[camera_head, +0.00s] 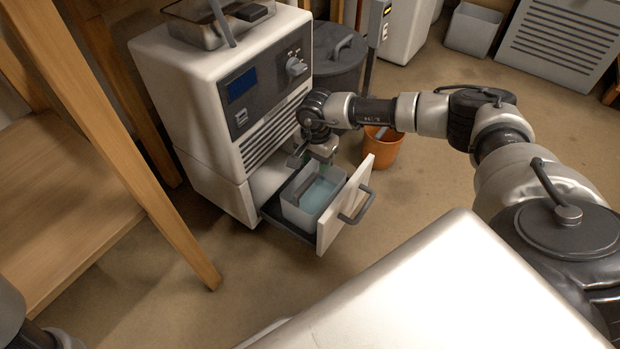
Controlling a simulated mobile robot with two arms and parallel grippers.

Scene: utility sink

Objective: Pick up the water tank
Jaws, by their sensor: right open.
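The water tank (298,214) is a grey open-topped box with bluish water in it and a dark handle bar across it. It sits in the pulled-out drawer (330,226) of a white machine (190,95). My right gripper (306,160) is open, just above the far end of the tank, pointing down towards it. Whether its fingers touch the tank is too small to tell. Part of my left arm shows at the lower left edge; its gripper is out of view.
A wooden shelf frame (120,150) stands left of the machine. A dark lidded bin (340,62) and an orange bucket (383,150) stand behind the drawer. A grey bin (472,30) and a louvred panel (562,40) are at the back. Floor right of the drawer is clear.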

